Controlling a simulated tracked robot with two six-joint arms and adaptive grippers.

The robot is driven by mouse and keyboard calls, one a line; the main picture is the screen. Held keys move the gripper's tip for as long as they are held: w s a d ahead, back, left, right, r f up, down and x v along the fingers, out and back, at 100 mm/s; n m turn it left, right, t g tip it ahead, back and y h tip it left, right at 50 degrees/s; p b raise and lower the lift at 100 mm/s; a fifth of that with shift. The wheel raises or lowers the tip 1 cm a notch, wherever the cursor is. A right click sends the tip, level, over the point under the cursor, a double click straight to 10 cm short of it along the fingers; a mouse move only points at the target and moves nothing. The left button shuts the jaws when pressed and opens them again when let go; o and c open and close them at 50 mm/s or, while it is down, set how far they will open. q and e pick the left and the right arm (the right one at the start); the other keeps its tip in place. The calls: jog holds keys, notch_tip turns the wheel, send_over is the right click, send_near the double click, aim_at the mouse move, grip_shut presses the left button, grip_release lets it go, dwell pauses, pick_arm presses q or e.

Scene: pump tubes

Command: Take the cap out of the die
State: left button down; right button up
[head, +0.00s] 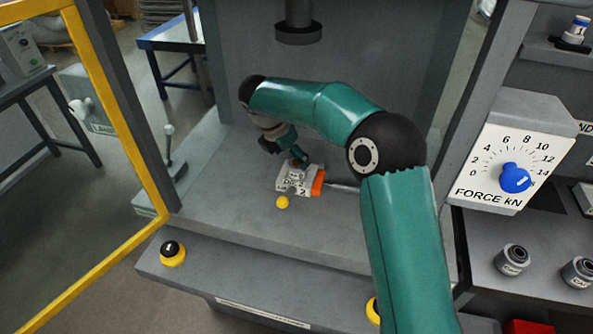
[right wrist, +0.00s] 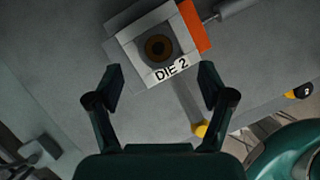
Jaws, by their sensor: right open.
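The die (right wrist: 144,51), a light block labelled DIE 2, lies on the grey press bed, and it also shows in the head view (head: 289,184). A round brown ring with a dark centre (right wrist: 158,47) sits in its top; I take this for the cap in the die, but its depth is unclear. My right gripper (right wrist: 162,82) is open and empty, its two fingers apart on either side of the die's labelled edge. In the head view the right gripper (head: 285,155) hangs just above the die and partly covers it. My left gripper is not in view.
An orange block (right wrist: 196,26) adjoins the die, with a rod leading away from it. A yellow ball knob (head: 282,202) is in front of the die. The press ram (head: 298,32) hangs above and behind. A yellow door frame (head: 122,130) stands left. The bed left of the die is clear.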

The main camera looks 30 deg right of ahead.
aim_at(298, 169)
jog(key=shift+w+d+f, duration=0.1)
jog(key=shift+d+f, duration=0.15)
jog(key=shift+f, duration=0.3)
jog(key=x, duration=0.4)
jog(key=shift+d+p, duration=0.3)
jog(key=shift+p, duration=0.1)
jog(key=shift+w+d+f, duration=0.1)
jog(key=shift+w+f, duration=0.05)
jog(key=shift+f, duration=0.2)
jog(key=shift+r, duration=0.1)
jog(key=c, duration=1.5)
jog(key=shift+o, duration=0.2)
jog(key=shift+r, duration=0.2)
